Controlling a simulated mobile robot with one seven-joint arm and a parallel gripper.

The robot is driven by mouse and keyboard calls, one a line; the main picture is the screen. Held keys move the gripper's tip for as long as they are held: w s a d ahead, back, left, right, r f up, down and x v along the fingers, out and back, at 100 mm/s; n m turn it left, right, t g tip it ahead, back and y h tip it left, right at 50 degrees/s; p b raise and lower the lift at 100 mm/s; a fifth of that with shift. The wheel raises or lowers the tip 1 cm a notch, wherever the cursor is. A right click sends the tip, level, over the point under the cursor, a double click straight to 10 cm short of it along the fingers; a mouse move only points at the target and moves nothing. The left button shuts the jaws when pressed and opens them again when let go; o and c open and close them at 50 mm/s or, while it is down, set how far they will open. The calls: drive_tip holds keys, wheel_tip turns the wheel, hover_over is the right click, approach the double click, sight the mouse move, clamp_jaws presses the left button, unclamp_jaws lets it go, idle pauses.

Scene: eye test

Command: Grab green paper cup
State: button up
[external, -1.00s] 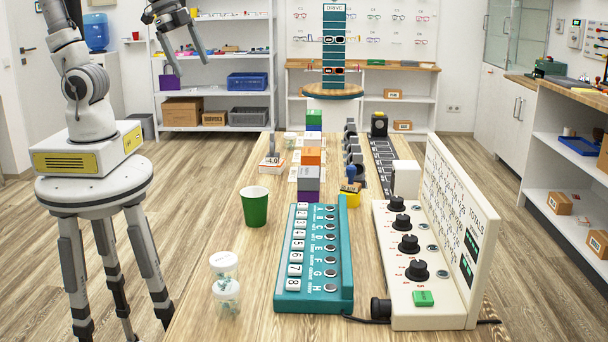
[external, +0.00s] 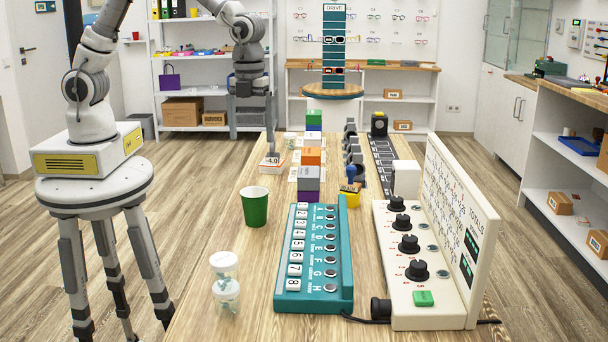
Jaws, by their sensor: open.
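The green paper cup (external: 254,209) stands upright on the wooden table (external: 222,180), near its left edge, with its white rim up. My gripper (external: 252,142) points down with its two fingers spread, open and empty. In the picture it is above the cup, apart from it, and looks farther back over the table's left side. Its right fingertip shows in front of or close to the small block marked -4.0 (external: 270,161); I cannot tell whether they touch.
A teal lettered panel (external: 318,255) stands right of the cup. Two lidded clear cups (external: 225,285) are in front of it. Stacked coloured blocks (external: 309,180) stand behind the panel. A cream dial box (external: 405,255) is farther right. Bare table lies around the cup's left and front.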

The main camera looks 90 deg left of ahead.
sight(255, 194)
wheel_tip(255, 194, down, 17)
drive_tip(key=shift+b, duration=0.85)
drive_tip(key=c, duration=1)
drive_tip(key=shift+r, duration=0.15)
